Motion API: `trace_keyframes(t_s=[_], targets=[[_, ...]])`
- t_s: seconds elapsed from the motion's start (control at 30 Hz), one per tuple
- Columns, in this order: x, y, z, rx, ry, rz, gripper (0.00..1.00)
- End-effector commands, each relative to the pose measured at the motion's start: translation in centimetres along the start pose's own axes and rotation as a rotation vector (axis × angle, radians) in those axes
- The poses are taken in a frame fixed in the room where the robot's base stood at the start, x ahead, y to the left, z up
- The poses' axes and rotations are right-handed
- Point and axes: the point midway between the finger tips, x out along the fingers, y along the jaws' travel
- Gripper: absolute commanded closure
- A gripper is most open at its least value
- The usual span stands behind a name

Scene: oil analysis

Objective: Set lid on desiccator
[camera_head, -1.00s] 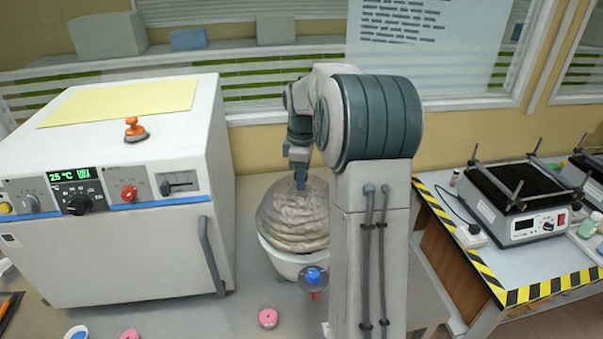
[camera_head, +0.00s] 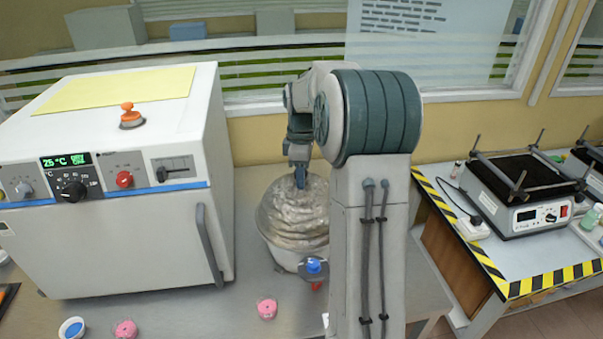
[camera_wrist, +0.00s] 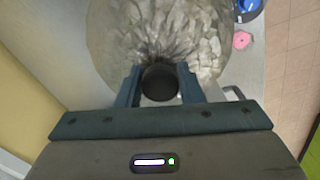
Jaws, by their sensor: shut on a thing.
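The desiccator lid (camera_head: 292,215) is a translucent, rippled dome. It also shows in the wrist view (camera_wrist: 160,45), filling the upper middle below my fingers. My gripper (camera_head: 300,177) is shut on the lid's dark knob, which sits between the two blue fingers in the wrist view (camera_wrist: 159,84). The white desiccator bowl (camera_head: 285,256) is directly under the dome, with a blue-capped stopcock (camera_head: 314,267) at its front. The dome appears at the bowl's rim. My arm hides their right side, so I cannot tell whether the rim is fully seated.
A white oven (camera_head: 120,190) stands close on the left, with its handle toward the desiccator. A hotplate device (camera_head: 525,195) stands on the striped table at right.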

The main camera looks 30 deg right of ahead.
Motion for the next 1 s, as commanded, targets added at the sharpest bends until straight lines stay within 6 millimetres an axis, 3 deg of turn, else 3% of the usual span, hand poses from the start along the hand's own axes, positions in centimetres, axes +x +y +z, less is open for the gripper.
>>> trace_keyframes(t_s=[0.43,0.47,0.53,0.83,1.0], targets=[[0.8,0.0,0.0,0.000,0.000,0.002,1.00],[0.7,0.0,0.0,0.000,0.001,0.002,0.58],[0.7,0.0,0.0,0.000,0.000,0.002,0.41],[0.8,0.0,0.0,0.000,0.000,-0.001,0.41],[-0.9,0.1,0.0,0.000,0.000,0.003,0.41]])
